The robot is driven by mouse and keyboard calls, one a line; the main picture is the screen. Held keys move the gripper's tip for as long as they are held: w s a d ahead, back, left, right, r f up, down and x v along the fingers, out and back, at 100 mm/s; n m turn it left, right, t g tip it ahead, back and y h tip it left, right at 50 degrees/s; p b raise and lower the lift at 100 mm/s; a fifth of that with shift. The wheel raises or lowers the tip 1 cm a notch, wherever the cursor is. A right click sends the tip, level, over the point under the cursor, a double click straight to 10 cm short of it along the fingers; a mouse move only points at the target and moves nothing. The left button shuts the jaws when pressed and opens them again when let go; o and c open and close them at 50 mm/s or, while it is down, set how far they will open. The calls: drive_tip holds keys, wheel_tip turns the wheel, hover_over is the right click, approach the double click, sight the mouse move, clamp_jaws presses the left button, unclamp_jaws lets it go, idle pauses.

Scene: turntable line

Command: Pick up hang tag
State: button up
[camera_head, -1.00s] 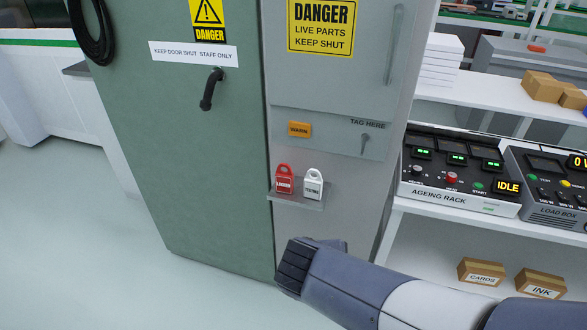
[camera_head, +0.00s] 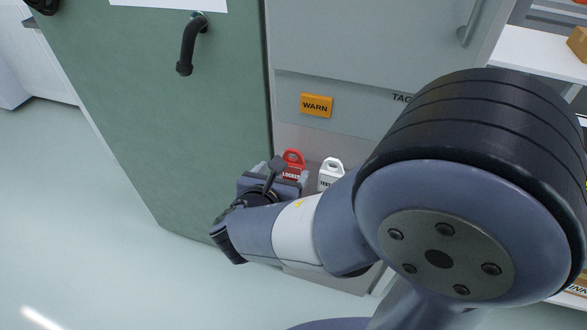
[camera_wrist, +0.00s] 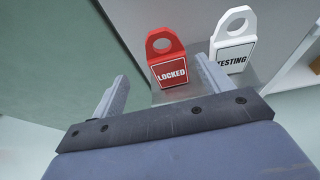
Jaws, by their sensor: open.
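Two hang tags stand upright side by side on a small grey shelf (camera_wrist: 264,70). The red one (camera_wrist: 167,68) reads LOCKED and the white one (camera_wrist: 233,48) reads TESTING; both have a ring-shaped top. In the head view the red tag (camera_head: 292,160) shows just past my gripper (camera_head: 268,180), and the white tag (camera_head: 330,172) is partly covered by my arm. In the wrist view my gripper (camera_wrist: 161,68) is open and empty, its fingers pointing towards the red tag, which appears between them. The white tag lies beyond the right finger. The remaining distance to the red tag is hard to judge.
An orange WARN plate (camera_head: 316,105) is on the grey cabinet front above the tags. A green cabinet door (camera_head: 130,110) with a black handle (camera_head: 190,45) stands to the left. White shelving (camera_head: 550,52) is at the right. Pale floor is clear at lower left.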

sight(292, 162)
drive_tip(key=shift+d+x, duration=0.2)
drive_tip(key=shift+x, duration=1.45)
drive_tip(key=shift+d+x, duration=0.2)
drive_tip(key=shift+x, duration=1.4)
drive_tip(key=shift+s, duration=0.15)
drive_tip(key=shift+c, duration=0.5)
drive_tip(key=c, duration=1)
drive_tip(key=shift+o, duration=0.2)
drive_tip(key=shift+s+a+r, duration=0.15)
drive_tip(key=shift+s+r, duration=0.1)
drive_tip(key=shift+r, duration=0.2)
wheel_tip(292, 162, up, 7)
drive_tip(key=shift+p, duration=0.85)
drive_tip(key=s+a, duration=0.3)
drive_tip(key=s, duration=0.6)
drive_tip(key=s+a, duration=0.3)
drive_tip(key=s, duration=0.6)
drive_tip(key=shift+s+a+f+b, duration=0.2)
drive_tip(key=shift+a+f+b, duration=0.1)
drive_tip(key=shift+f, duration=0.2)
